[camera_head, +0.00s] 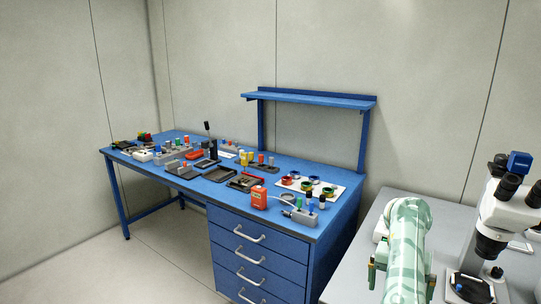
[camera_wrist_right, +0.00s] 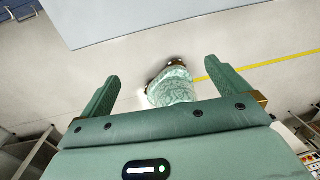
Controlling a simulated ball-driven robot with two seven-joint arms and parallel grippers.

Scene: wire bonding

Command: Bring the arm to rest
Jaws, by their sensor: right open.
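My right gripper (camera_wrist_right: 160,85) shows in the right wrist view with its two green fingers spread wide apart. Nothing is held between the fingers. A green and white patterned part of my own body shows beyond the gap, over the pale floor. In the head view a green and white arm link of mine stands upright at the lower right, in front of the grey table (camera_head: 349,272). The fingers of that arm cannot be made out there. My left gripper is in neither view.
A blue workbench (camera_head: 335,222) with drawers and a shelf (camera_head: 310,98) carries many small tools, trays and spools. A white microscope (camera_head: 505,215) stands on the grey table at the right. In the wrist view a yellow line (camera_wrist_right: 265,64) crosses the open floor.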

